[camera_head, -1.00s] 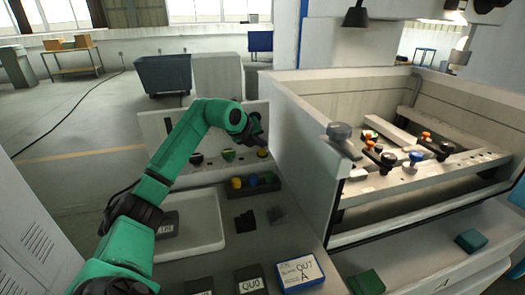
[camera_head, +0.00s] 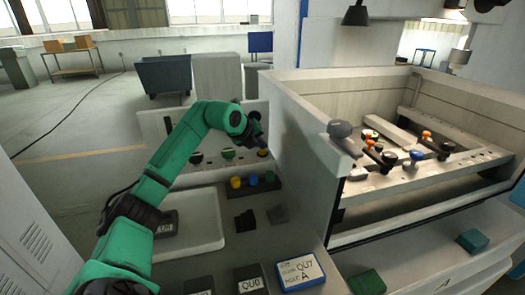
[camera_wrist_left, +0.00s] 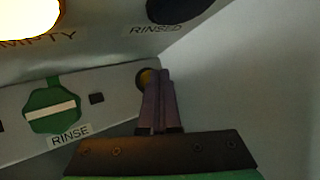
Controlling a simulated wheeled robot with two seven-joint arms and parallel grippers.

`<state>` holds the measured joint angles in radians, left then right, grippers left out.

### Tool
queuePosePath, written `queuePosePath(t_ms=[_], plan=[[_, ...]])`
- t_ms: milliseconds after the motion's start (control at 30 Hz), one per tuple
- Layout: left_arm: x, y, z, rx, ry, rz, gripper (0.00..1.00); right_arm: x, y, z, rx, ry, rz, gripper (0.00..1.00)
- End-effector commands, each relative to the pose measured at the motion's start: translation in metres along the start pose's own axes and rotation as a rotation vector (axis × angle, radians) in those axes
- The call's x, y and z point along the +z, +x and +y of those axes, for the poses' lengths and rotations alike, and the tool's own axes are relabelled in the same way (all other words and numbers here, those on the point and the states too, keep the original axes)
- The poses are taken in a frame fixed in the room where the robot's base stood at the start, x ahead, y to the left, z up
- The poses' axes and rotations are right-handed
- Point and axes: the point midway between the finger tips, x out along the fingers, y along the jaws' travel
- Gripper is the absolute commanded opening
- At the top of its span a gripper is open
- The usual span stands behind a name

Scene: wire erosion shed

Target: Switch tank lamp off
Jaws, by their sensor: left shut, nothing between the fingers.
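The control panel (camera_head: 215,174) stands upright at the tank's left side. My left gripper (camera_head: 264,149) is shut and empty in front of the panel's right end.
The open tank (camera_head: 290,112) with clamps inside stands right of the panel, its wall close to my gripper. Below the panel are a pale tray (camera_head: 212,247) and a rack of coloured pieces (camera_head: 266,188). A yellow lamp (camera_wrist_left: 28,18) glows above RINSE.

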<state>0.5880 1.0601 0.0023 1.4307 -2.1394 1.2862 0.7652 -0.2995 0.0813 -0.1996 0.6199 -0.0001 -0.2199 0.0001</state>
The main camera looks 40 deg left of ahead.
Motion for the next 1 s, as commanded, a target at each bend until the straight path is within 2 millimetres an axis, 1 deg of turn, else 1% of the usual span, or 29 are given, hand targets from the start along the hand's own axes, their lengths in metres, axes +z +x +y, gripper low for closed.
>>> queuePosePath(t_ms=[300,533,767,867,1000], plan=[[-0.001,0.001,0.001,0.002,0.000,0.002,0.00,0.000,0.001,-0.002,-0.003,0.000,0.000,1.00],[0.005,-0.007,-0.004,0.003,0.001,0.002,0.00,-0.001,-0.010,-0.002,-0.003,0.000,0.000,1.00],[0.004,-0.006,-0.004,0.002,0.000,0.002,0.00,-0.001,-0.009,-0.002,-0.003,0.000,0.000,1.00],[0.008,-0.011,-0.008,0.001,0.000,0.001,0.00,-0.002,-0.015,-0.002,-0.003,0.000,0.000,1.00],[0.018,-0.025,-0.018,0.001,0.000,0.000,0.00,-0.003,-0.033,-0.002,-0.003,0.000,0.000,1.00]])
